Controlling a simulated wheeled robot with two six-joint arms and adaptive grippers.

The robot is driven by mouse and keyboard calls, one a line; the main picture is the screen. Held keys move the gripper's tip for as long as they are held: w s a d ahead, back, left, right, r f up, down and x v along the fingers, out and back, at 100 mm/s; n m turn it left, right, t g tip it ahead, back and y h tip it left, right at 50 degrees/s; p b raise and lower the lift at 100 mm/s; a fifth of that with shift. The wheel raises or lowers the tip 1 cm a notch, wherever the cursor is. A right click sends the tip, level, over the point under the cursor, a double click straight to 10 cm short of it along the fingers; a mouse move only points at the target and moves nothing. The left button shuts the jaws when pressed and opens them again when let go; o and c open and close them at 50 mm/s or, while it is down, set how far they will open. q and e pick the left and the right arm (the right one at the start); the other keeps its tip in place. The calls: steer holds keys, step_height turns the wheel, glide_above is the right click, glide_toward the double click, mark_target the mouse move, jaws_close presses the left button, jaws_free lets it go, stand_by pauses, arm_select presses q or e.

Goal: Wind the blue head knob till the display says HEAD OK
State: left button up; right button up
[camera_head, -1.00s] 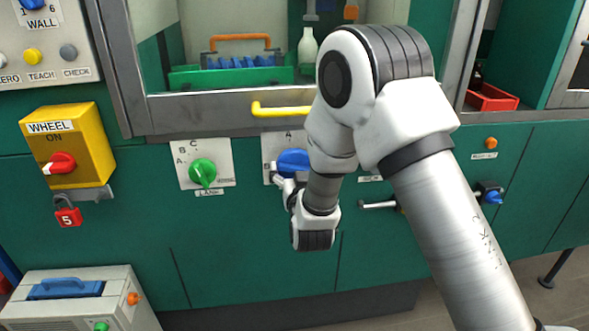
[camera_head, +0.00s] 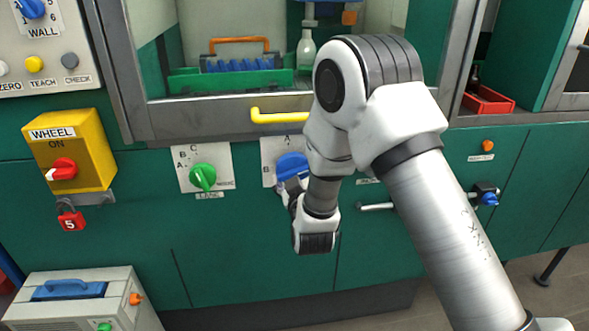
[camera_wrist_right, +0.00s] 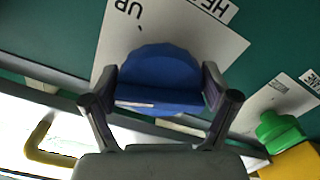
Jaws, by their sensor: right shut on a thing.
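The blue head knob (camera_head: 291,166) is on a white plate (camera_head: 267,148) on the green front panel, below the yellow handle. My right gripper (camera_head: 288,187) is at the knob, partly hidden by my own wrist. In the right wrist view, the blue knob (camera_wrist_right: 160,72) sits between the two fingers of my right gripper (camera_wrist_right: 160,85), one on each side, shut on it. The plate there reads "UP" and part of "HE". Inside the cabinet, a head part (camera_head: 309,22) is just above a pale bottle (camera_head: 306,50). No display text shows. My left gripper is out of view.
A green knob (camera_head: 203,177) is left of the blue one. The yellow handle (camera_head: 282,115) juts out above. A yellow WHEEL box (camera_head: 95,150) with a red switch (camera_head: 62,169) and a red padlock (camera_head: 71,222) are at the left.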

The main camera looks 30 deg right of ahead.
steer(key=shift+n+p, duration=0.3)
steer(key=shift+n, duration=0.8)
steer(key=shift+d, duration=0.1)
steer(key=o, duration=0.9)
steer(key=shift+o, duration=0.2)
steer(key=v, duration=1.2)
